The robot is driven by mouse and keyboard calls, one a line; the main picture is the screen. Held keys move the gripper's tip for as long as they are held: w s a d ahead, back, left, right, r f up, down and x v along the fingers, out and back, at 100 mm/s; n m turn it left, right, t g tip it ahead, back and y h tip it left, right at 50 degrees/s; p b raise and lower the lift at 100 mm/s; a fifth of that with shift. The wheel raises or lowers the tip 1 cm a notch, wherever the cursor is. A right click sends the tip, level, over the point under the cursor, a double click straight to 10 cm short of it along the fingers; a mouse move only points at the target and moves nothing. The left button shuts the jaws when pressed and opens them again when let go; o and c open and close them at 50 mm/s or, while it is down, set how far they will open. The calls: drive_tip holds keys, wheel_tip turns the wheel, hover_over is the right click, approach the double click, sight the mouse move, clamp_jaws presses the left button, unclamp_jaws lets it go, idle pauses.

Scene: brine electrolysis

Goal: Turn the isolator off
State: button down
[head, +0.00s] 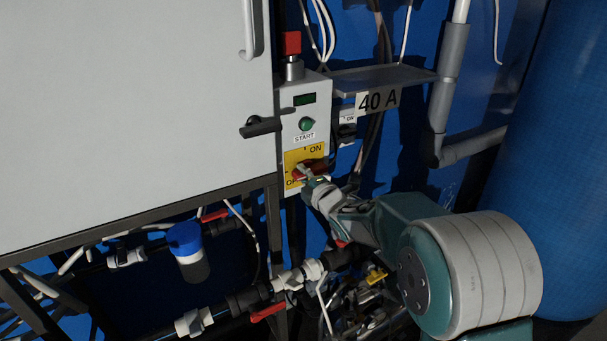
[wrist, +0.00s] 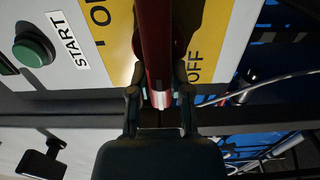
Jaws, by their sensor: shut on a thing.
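The isolator is a yellow plate (head: 291,157) with a red handle (head: 321,164) on the front of the grey control box. ON is printed on the plate above the handle and OFF is partly hidden below it at the left. The handle lies roughly level across the plate. My gripper (head: 309,173) is at the handle's left part. In the wrist view, the red handle (wrist: 154,40) runs between the two fingers of my gripper (wrist: 160,90), which are shut on its end. The plate (wrist: 122,40) also shows there, with OFF right of the handle.
Above the isolator are a green START button (head: 306,124) and a red knob (head: 292,43). A black cabinet handle (head: 262,128) sticks out to the left. A small breaker (head: 347,128) is at the right under the 40 A label. Pipes and red-levered valves (head: 268,312) fill the space below.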

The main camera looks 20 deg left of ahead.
drive_tip(key=shift+s+a+f, duration=0.15)
drive_tip(key=shift+s+f, duration=0.05)
drive_tip(key=shift+f, duration=0.2)
drive_tip(key=c, duration=0.6)
unclamp_jaws()
drive_tip(key=shift+o, duration=0.2)
drive_tip(key=shift+a+r, duration=0.1)
drive_tip(key=shift+r, duration=0.1)
drive_tip(key=shift+s+d, duration=0.25)
drive_tip(key=shift+d, duration=0.3)
drive_tip(key=v, duration=1)
drive_tip(key=shift+s+d, duration=0.2)
drive_tip(key=shift+s, duration=0.05)
